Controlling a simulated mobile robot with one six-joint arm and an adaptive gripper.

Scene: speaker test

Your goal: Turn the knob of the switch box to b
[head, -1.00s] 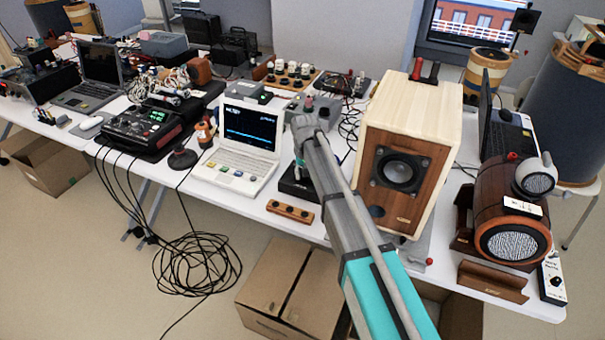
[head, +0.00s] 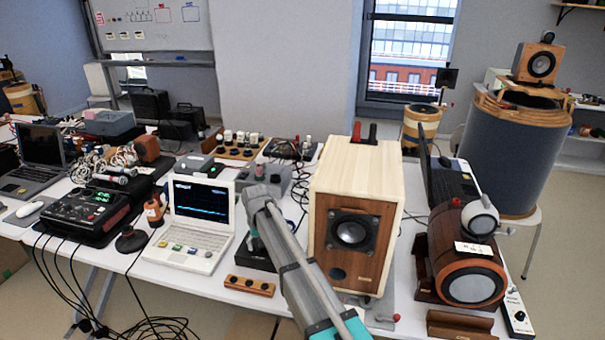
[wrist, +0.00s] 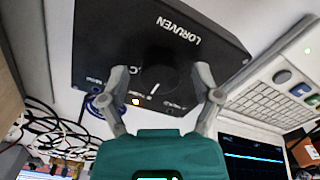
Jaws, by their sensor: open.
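The switch box is a black box marked LORUVEN, seen upside down in the wrist view (wrist: 90,45). Its dark round knob (wrist: 158,72) has a white pointer line that points toward the bottom of that picture. A letter C shows left of the knob; I cannot make out a letter b. My gripper (wrist: 160,82) is open, with one finger on each side of the knob; I cannot tell whether they touch it. In the head view the black box (head: 252,260) shows partly behind my arm, which hides the knob and fingers.
A white laptop (head: 192,238) stands close left of the box. A large wooden speaker (head: 385,190) stands close on the right. A small wooden block with dark knobs (head: 249,286) lies in front, near the table edge. Cables and grey devices (head: 264,175) are behind.

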